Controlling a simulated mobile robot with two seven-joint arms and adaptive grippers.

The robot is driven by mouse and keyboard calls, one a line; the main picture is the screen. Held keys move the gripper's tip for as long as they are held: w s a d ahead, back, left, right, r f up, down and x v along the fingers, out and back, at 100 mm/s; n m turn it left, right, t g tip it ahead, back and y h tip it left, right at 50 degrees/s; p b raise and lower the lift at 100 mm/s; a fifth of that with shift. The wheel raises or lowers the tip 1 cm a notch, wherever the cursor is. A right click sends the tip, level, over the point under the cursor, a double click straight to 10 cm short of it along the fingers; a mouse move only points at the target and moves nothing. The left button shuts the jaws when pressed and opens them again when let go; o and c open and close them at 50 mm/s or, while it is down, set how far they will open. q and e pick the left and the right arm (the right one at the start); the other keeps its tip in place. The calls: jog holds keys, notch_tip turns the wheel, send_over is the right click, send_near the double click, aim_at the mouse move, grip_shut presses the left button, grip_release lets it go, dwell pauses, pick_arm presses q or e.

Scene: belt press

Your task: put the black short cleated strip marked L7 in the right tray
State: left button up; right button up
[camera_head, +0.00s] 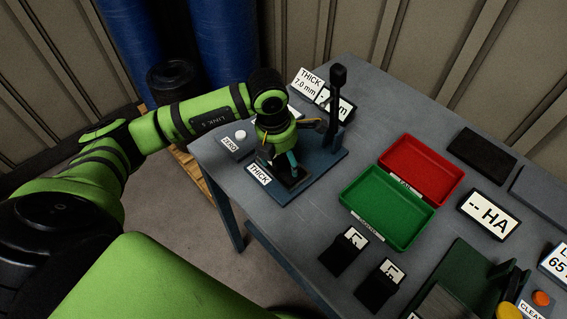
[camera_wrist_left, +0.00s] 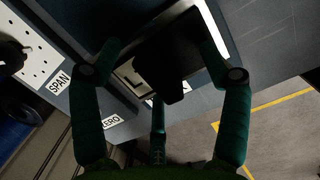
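My left gripper (camera_head: 284,166) is low over the blue thickness gauge (camera_head: 325,165) at the table's left end. In the left wrist view its fingers (camera_wrist_left: 158,48) are spread apart around a black piece (camera_wrist_left: 168,65) with a pale label edge; a gap shows on the left side. A red tray (camera_head: 453,188) stands behind a green tray (camera_head: 349,198); both look empty. My right gripper is out of view.
The gauge's dark upright lever (camera_head: 337,95) stands close beside my left gripper. A sign reading "-- HA" (camera_head: 489,214) and a dark green press part (camera_head: 455,280) are at the right. Bare table lies between gauge and trays.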

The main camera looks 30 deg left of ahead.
aim_at(285, 155)
pick_arm(q)
grip_shut()
jog(key=shift+r, duration=0.1)
jog(key=shift+r+p, duration=1.1)
jog(key=shift+r, duration=0.8)
